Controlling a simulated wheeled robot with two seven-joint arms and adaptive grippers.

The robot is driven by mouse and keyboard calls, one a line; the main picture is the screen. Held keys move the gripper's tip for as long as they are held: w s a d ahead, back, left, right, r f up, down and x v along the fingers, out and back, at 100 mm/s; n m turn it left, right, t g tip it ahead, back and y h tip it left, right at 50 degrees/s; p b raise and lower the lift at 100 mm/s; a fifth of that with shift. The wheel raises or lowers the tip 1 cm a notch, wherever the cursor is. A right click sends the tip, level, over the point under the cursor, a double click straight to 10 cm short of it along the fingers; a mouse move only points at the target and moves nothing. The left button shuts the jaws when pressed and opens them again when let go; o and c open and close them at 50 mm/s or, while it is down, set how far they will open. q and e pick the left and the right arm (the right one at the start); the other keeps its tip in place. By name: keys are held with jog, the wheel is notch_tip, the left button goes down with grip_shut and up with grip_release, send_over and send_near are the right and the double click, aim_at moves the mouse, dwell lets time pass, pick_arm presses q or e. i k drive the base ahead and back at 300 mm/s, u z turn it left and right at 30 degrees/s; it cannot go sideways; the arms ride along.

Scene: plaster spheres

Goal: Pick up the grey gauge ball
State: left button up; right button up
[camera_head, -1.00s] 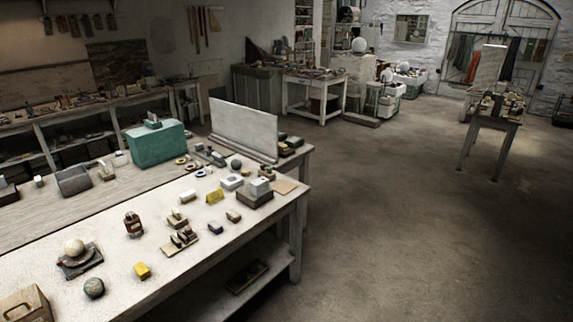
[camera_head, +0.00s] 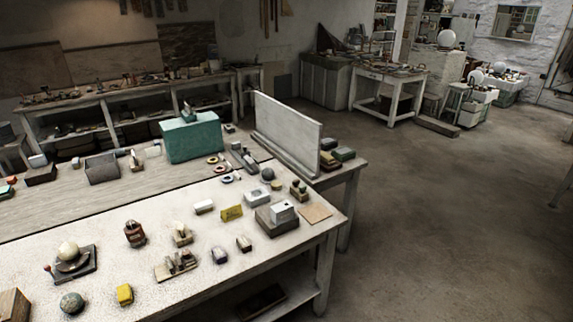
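Two greyish balls are on the worktable (camera_head: 110,225). One, a mottled grey-green ball (camera_head: 72,303), rests near the front edge at the lower left. The other, a smaller dark grey ball (camera_head: 267,174), sits farther back near the upright white board. I cannot tell from the picture which one is the gauge ball. A cream ball (camera_head: 68,251) sits on a dark stand (camera_head: 84,270) at the left. Neither of my grippers is in view.
Floor right of the table is clear.

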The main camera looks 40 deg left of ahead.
aim_at(267, 174)
jog(key=i, duration=2.4)
jog(key=u, duration=2.85)
